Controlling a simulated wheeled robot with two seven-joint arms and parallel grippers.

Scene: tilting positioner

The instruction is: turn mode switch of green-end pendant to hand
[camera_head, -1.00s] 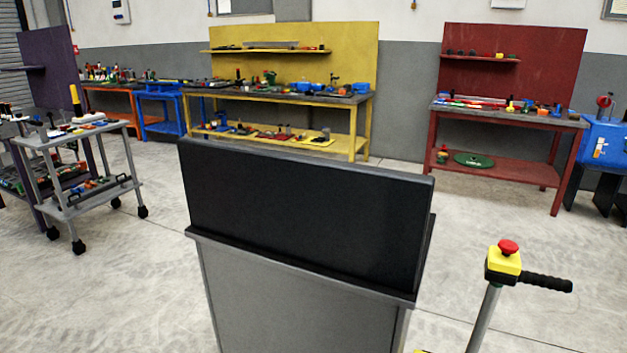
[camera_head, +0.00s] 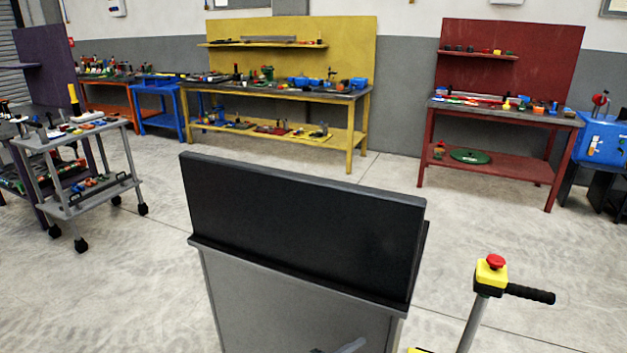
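No pendant with a green end and no mode switch can be made out in the head view. A yellow box with a red mushroom button (camera_head: 491,272) and a black side handle stands on a grey post at the lower right. I see no green on it. Neither of my grippers is in view.
A grey cabinet (camera_head: 285,312) with a large black panel (camera_head: 300,230) stands close in front. Tool carts (camera_head: 90,196) are at left. A yellow bench (camera_head: 360,130) and a red bench (camera_head: 428,150) line the back wall. Open concrete floor lies between. An unclear grey piece (camera_head: 345,346) shows at the bottom edge.

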